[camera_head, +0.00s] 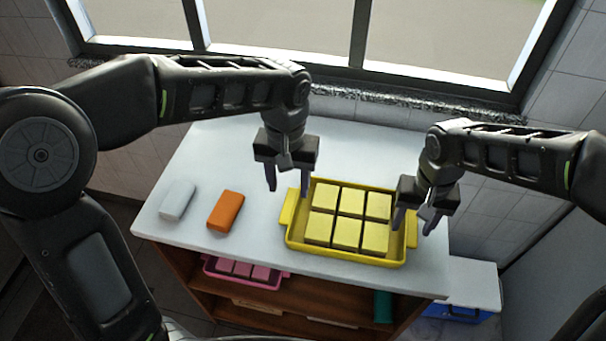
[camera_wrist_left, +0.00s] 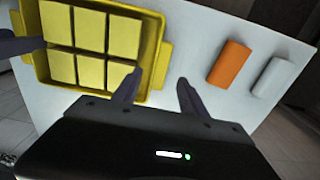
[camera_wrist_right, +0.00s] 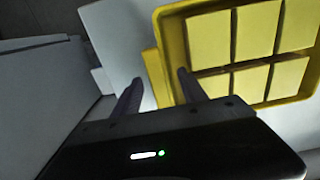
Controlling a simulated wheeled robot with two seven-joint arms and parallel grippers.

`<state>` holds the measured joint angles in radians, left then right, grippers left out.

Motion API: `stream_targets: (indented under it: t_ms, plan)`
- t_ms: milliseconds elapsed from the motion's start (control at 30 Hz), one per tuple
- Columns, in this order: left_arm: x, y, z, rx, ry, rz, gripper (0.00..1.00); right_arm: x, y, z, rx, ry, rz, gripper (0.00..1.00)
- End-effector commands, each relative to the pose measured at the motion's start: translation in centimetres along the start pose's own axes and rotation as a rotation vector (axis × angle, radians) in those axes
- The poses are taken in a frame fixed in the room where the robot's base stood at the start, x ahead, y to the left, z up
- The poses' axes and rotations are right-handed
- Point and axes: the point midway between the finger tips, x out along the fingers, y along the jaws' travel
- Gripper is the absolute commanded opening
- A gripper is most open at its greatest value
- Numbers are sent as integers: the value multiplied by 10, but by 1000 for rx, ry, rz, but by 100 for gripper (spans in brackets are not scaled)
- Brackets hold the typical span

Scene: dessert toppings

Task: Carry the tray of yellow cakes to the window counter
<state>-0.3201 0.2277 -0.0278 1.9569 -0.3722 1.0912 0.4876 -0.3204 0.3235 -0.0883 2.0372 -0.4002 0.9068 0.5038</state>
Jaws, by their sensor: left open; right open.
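A yellow tray (camera_head: 345,255) with a handle at each end sits on the white counter top and holds several square yellow cakes (camera_head: 347,217). My left gripper (camera_head: 287,190) is open above the tray's left end, near its left handle (camera_head: 287,208). In the left wrist view its open fingers (camera_wrist_left: 158,92) show with the tray (camera_wrist_left: 152,50) beside them. My right gripper (camera_head: 414,222) is open above the tray's right end. In the right wrist view its fingers (camera_wrist_right: 160,90) stand either side of the tray's handle (camera_wrist_right: 152,78). Neither gripper visibly touches the tray.
A white block (camera_head: 178,200) and an orange block (camera_head: 225,210) lie on the counter (camera_head: 230,150) left of the tray. A pink tray (camera_head: 243,280) sits on the shelf below. A window with a dark speckled sill (camera_head: 400,99) is behind. A blue-and-white box (camera_head: 470,285) stands lower right.

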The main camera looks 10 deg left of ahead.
Motion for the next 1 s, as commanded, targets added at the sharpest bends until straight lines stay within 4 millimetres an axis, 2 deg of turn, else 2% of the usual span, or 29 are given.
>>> stream_targets:
  t_ms: [100,333,767,867,1000]
  plan:
    - [-25,0,-1,-2,4,2,50,0,0,0,0,0,0,50]
    - [-53,0,0,0,1,1,50,0,0,0,0,0,0,50]
    - [-56,0,0,0,-1,0,50,-1,0,0,0,0,0,50]
    - [-56,0,0,0,-1,0,50,-6,0,0,0,1,0,50]
    - [-56,0,0,0,-1,0,50,-23,0,-1,0,4,-1,50]
